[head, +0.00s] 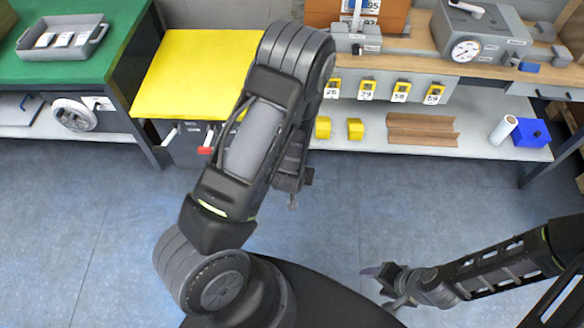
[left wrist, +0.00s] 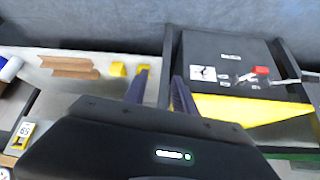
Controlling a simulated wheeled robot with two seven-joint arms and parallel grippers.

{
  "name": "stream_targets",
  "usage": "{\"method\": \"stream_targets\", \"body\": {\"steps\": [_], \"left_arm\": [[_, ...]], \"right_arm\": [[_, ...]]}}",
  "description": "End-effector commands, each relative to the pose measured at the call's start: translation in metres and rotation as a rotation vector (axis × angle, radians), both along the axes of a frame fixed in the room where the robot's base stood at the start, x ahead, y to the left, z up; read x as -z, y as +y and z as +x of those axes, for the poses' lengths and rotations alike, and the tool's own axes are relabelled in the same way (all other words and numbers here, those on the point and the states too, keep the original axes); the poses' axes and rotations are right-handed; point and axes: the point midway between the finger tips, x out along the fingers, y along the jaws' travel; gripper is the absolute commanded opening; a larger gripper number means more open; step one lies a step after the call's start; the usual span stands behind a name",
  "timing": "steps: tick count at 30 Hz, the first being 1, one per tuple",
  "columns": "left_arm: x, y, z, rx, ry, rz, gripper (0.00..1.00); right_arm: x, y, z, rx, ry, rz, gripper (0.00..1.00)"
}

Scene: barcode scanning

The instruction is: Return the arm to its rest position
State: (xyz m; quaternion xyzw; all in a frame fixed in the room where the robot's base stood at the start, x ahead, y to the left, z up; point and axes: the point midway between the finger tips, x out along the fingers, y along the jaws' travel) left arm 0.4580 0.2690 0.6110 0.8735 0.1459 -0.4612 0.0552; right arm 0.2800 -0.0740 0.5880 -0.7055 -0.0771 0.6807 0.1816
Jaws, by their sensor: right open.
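My left arm rises from the bottom left, bends at an elbow over the yellow-topped cabinet and hangs down again. Its gripper (head: 293,203) points at the floor and is partly hidden behind the arm in the head view. In the left wrist view the two dark fingers of the left gripper (left wrist: 160,92) stand apart with nothing held between them. My right arm comes in from the right edge, low over the floor. The right gripper (head: 380,284) is open and empty, left of its wrist and well clear of the benches.
The yellow top (head: 190,75) is bare. The wooden bench (head: 415,50) carries a gauge (head: 466,50) and boxes; its lower shelf (head: 400,152) holds yellow blocks (head: 355,128), a brown corrugated piece (head: 422,128) and a blue box (head: 531,133). A grey tray (head: 98,38) sits on the green table. The blue floor (head: 400,210) is clear.

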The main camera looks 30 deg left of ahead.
Motion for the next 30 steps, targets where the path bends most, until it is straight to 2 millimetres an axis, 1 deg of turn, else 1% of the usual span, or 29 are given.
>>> {"method": "stream_targets", "body": {"steps": [14,16,18,20,23,24,26,27,29,30], "left_arm": [[0.0,0.0,0.0,-0.001,-0.001,0.0,0.33],[0.002,-0.001,-0.003,0.006,0.019,-0.002,0.33],[0.008,-0.008,-0.014,0.028,0.06,-0.014,0.33],[0.014,-0.025,-0.024,0.062,0.101,-0.039,0.33],[0.027,-0.061,-0.056,0.126,0.199,-0.109,0.33],[0.032,-0.077,-0.072,0.152,0.245,-0.147,0.33],[0.037,-0.104,-0.099,0.192,0.317,-0.212,0.33],[0.039,-0.122,-0.117,0.218,0.363,-0.259,0.33],[0.037,-0.149,-0.143,0.254,0.423,-0.333,0.33],[0.034,-0.166,-0.157,0.277,0.456,-0.381,0.33]], "right_arm": [[0.0,0.0,0.0,0.002,0.002,0.0,0.61],[0.0,0.001,0.0,0.002,0.003,0.001,0.61],[0.0,0.001,0.0,0.002,0.003,0.001,0.61],[0.0,0.0,0.0,0.002,0.003,0.001,0.61],[0.0,0.001,0.0,0.002,0.003,0.001,0.61],[0.0,0.0,0.0,0.002,0.003,0.001,0.61],[0.0,0.0,0.0,0.001,0.002,0.001,0.61],[0.0,0.0,0.0,0.001,0.002,0.001,0.61],[0.0,0.001,0.0,0.001,0.002,0.001,0.61],[0.0,0.001,0.0,0.001,0.002,0.001,0.61]]}}
